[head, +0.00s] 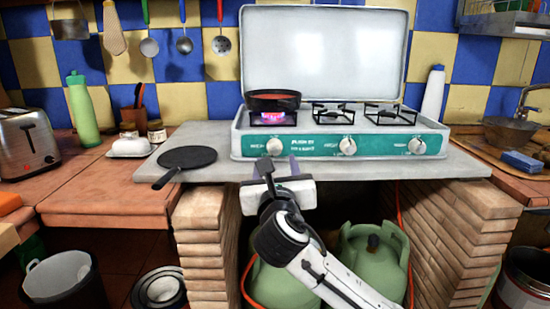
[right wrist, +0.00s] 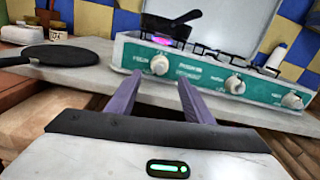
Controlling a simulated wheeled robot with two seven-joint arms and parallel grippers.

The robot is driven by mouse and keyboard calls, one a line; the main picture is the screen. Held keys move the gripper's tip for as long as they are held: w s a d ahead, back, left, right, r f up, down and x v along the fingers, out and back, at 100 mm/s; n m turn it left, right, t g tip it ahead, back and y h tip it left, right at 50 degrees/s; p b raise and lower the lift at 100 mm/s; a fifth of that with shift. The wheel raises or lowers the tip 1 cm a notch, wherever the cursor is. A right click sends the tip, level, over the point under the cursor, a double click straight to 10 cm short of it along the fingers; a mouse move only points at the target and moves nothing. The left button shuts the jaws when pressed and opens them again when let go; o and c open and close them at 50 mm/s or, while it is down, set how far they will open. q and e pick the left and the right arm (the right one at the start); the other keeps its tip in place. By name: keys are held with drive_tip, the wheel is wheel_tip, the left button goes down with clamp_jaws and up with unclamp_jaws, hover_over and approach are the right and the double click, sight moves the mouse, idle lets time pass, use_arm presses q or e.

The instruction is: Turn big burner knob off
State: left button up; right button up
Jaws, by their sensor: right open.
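The gas stove (head: 315,135) has a teal front panel with three white knobs: left (head: 274,146), middle (head: 347,146) and right (head: 416,146). A flame (head: 270,116) burns under a dark pan (head: 273,103) on the left burner, above the left knob. My right gripper (head: 275,168) is just in front of and below the left knob. In the right wrist view its two purple fingers (right wrist: 158,88) are open and empty, and the left knob (right wrist: 160,64) shows beyond the gap between the tips, apparently apart from them. My left gripper is not in view.
A black flat pan (head: 187,158) lies left of the stove on the grey slab (head: 340,170). A white bottle (head: 433,93) stands at the stove's right. Green gas cylinders (head: 371,262) stand below between brick pillars (head: 200,235).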

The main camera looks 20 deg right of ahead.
sight(275, 152)
drive_tip(key=b+x, duration=0.1)
drive_tip(key=x, duration=0.7)
drive_tip(key=shift+f+b, duration=0.15)
drive_tip(key=shift+b, duration=0.15)
drive_tip(key=c, duration=1)
